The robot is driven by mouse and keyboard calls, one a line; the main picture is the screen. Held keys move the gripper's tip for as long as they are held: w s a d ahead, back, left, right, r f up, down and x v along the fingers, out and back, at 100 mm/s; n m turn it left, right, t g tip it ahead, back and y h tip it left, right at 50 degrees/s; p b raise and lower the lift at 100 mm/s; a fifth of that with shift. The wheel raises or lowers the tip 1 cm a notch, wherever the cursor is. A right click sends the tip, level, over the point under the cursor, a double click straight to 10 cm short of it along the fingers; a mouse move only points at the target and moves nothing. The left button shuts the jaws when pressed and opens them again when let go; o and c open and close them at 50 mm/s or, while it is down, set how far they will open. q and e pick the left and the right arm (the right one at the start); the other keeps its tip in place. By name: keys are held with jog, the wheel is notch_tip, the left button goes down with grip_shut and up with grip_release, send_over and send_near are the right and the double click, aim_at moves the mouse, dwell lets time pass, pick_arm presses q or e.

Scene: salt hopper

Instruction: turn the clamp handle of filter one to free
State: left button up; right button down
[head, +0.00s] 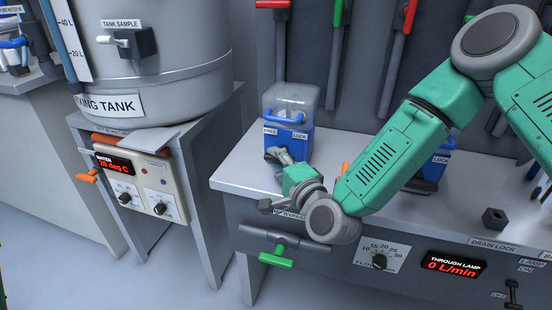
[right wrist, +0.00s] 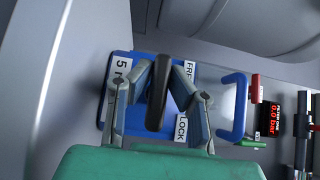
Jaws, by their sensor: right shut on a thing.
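Filter one (head: 289,118) is a blue housing with a clear top, on the back left of the grey bench. Its front bears a FREE label on the left and a LOCK label on the right. In the right wrist view its blue face (right wrist: 145,62) fills the middle. My right gripper (head: 276,156) is at the front of this housing. In the right wrist view its fingers (right wrist: 157,95) are shut on the dark clamp handle (right wrist: 157,100), one on each side. Which label the handle points to I cannot tell. My left gripper is not in view.
A second blue filter housing (head: 440,160) stands to the right, partly behind my right arm. A green-handled valve (head: 275,257) and a flow dial (head: 379,261) are on the bench front. The mixing tank (head: 160,65) stands on the left. Red and green levers line the back wall.

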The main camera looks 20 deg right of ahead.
jog(key=shift+d+f, duration=0.1)
jog(key=shift+d, duration=0.5)
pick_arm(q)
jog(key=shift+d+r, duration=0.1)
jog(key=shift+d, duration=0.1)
pick_arm(e)
jog(key=shift+a+h, duration=0.15)
jog(key=shift+h, duration=0.15)
